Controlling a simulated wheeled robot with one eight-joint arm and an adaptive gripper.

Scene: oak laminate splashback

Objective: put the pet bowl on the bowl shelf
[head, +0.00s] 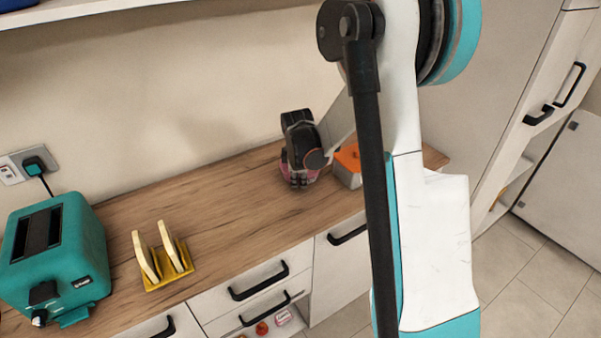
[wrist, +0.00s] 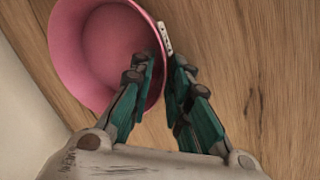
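The pet bowl is pink and round; in the wrist view (wrist: 100,55) it fills the upper left, with a small pale tag on its outer wall by the rim. My gripper (wrist: 161,65) straddles its rim, one finger inside and one outside, closed close against the wall. In the head view the bowl (head: 313,176) shows only partly beneath my gripper (head: 297,178), towards the back of the wooden counter. I cannot tell whether it touches the counter. A white shelf (head: 90,10) runs along the wall at the top left; I cannot tell whether it is the bowl shelf.
A teal toaster (head: 75,255) and a yellow toast rack (head: 168,277) with toast stand on the counter (head: 225,205) at left. An orange-topped container (head: 348,165) stands just right of the bowl. An open compartment (head: 294,331) with small items lies below the drawers.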

